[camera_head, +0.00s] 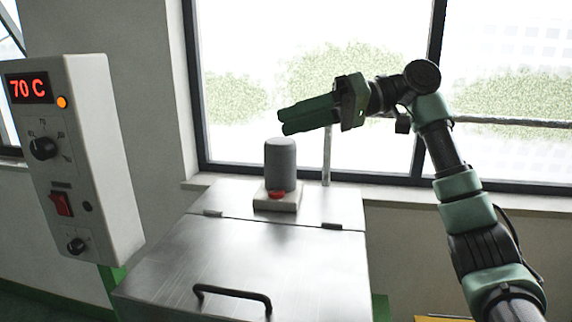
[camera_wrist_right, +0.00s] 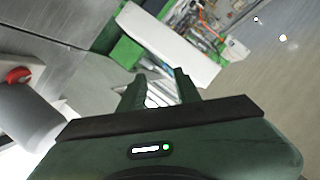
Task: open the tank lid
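The tank is a metal box with a flat brushed-steel lid (camera_head: 240,262), lying closed in the head view. A black bar handle (camera_head: 233,297) sits near the lid's front edge, and hinges line its rear edge. My right gripper (camera_head: 281,122) is in the air above and behind the tank, beyond the lid and well away from the handle, pointing left. In the right wrist view its two fingers (camera_wrist_right: 160,82) are apart with nothing between them. The handle is not recognisable in the wrist view. My left gripper is not in view.
A control box (camera_head: 75,160) reading 70 C stands left of the tank. A window is behind. The space above the lid is clear.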

